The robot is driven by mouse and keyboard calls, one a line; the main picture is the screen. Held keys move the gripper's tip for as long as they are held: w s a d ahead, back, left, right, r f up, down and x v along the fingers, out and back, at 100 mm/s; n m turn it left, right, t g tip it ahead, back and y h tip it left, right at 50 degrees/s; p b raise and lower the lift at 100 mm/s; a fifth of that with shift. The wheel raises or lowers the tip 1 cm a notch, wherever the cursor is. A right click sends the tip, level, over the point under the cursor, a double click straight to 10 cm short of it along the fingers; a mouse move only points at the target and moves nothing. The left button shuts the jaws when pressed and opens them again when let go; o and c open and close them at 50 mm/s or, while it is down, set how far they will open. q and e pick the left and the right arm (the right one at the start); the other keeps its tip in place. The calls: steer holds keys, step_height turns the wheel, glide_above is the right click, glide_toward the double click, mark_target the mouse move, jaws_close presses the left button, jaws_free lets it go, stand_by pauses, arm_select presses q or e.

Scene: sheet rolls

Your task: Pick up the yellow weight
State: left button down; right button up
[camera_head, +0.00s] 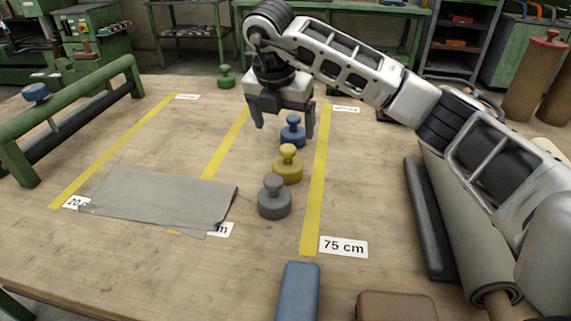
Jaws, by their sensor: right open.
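The yellow weight (287,168) stands upright on the wooden table, between a blue weight (292,136) behind it and a grey weight (274,200) in front of it. All have knobs on top. My right gripper (284,132) is open, pointing down, with its fingers above and around the blue weight's area, farther back than the yellow weight. It holds nothing that I can see. Whether it touches the blue weight I cannot tell. My left gripper is not in view.
A grey sheet (160,196) lies on the table at left, over part of the yellow tape lines. A green weight (226,77) stands at the back. A green rail (70,110) is at left. A rolled sheet (470,220) lies at right. A blue object (298,292) is in front.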

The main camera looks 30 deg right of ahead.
mark_target(287, 147)
steer(key=x, duration=1)
steer(key=shift+f, duration=0.3)
steer(key=c, duration=1.7)
steer(key=shift+w+r, duration=0.1)
steer(key=shift+r, duration=0.05)
jaws_close()
